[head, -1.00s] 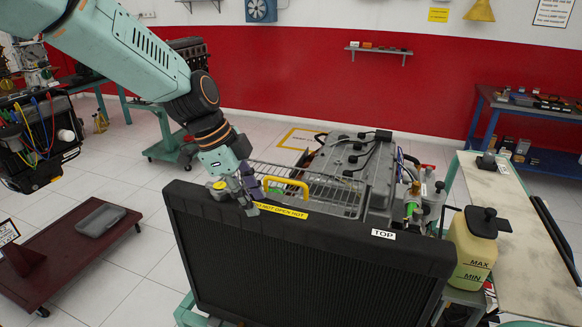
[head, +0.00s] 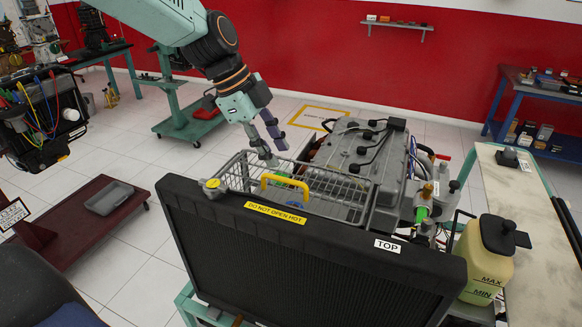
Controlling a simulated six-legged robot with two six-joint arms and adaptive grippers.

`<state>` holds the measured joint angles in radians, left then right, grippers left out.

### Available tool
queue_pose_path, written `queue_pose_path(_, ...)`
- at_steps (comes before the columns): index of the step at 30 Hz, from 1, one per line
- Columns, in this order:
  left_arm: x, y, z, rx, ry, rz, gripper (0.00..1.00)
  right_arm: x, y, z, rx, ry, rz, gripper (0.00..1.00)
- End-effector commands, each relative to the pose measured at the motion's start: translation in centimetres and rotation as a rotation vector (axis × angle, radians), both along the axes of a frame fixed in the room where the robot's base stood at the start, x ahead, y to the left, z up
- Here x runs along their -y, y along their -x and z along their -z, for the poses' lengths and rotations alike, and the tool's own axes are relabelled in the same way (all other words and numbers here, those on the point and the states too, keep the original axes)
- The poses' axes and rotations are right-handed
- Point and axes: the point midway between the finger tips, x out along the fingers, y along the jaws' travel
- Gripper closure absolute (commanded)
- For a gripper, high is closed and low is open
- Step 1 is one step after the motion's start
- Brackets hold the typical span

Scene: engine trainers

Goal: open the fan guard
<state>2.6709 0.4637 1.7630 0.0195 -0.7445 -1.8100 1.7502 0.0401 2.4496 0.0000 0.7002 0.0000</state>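The fan guard (head: 325,190) is a grey wire cage behind the black radiator (head: 300,255); its top lies about level. A yellow handle (head: 285,181) stands at its near edge. My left gripper (head: 272,152) is above the far left part of the guard, behind the handle. Its dark fingers look spread, with nothing seen between them. Whether a fingertip touches the wires, I cannot tell. My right gripper is not in view.
The grey engine (head: 360,155) with black leads is right behind the guard. A yellow cap (head: 213,184) sits at the radiator's left end. A coolant bottle (head: 487,255) and a bench (head: 525,220) stand to the right.

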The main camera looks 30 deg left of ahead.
Motion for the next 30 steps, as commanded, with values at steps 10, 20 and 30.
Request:
queue_pose_path(10,2.0,-0.8,4.8,-0.005,-0.002,0.001,0.66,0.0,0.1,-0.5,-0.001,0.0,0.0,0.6)
queue_pose_path(20,2.6,-1.4,6.2,0.001,-0.001,0.002,0.66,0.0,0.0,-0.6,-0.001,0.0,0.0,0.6)
queue_pose_path(30,2.5,-1.5,6.2,-0.001,-0.001,0.001,0.83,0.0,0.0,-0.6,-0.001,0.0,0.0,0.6)
